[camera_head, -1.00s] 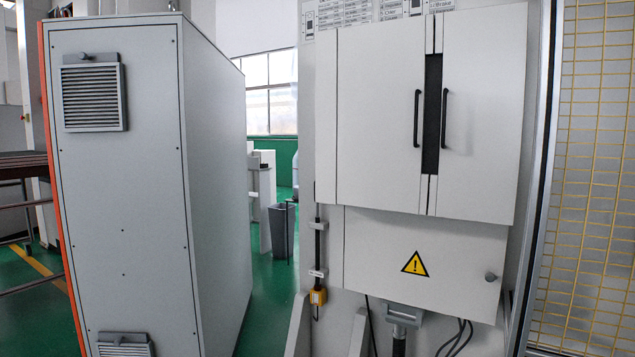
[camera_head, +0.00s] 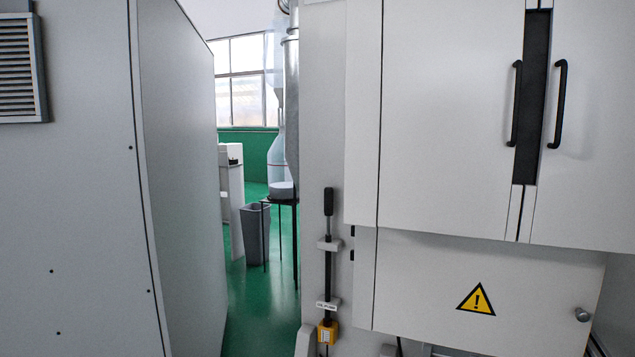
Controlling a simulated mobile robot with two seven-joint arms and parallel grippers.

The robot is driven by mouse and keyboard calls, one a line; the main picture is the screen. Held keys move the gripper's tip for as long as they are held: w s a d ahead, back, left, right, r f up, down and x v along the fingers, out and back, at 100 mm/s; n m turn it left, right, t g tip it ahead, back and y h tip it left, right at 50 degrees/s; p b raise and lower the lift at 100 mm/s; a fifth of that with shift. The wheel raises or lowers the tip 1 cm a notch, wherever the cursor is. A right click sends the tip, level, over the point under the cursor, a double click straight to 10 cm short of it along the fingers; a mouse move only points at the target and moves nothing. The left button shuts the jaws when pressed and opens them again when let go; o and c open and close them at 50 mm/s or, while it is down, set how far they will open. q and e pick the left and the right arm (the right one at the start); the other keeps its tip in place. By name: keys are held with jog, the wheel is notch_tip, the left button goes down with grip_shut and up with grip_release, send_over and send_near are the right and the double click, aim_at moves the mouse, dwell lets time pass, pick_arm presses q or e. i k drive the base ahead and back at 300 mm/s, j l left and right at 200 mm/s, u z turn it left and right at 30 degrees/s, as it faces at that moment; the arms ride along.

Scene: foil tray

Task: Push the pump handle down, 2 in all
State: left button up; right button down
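The pump handle (camera_head: 328,235) is a thin black upright lever with a thicker grip at its top. The handle stands upright. Neither of my grippers is in view.
A grey cabinet (camera_head: 440,140) with black door handles and a yellow warning triangle (camera_head: 477,300) fills the right. A large grey housing (camera_head: 80,210) fills the left. Between them is a narrow green-floored gap (camera_head: 255,310) with a grey bin (camera_head: 256,232).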

aim_at(328, 192)
jog(key=i+j+z, duration=0.1)
jog(key=i+j, duration=0.35)
jog(key=i+j+z, duration=0.1)
jog(key=i+j, duration=0.7)
jog(key=j, duration=0.25)
jog(key=i+j+z, duration=0.15)
jog(key=i+j, duration=0.25)
jog(key=j, duration=0.1)
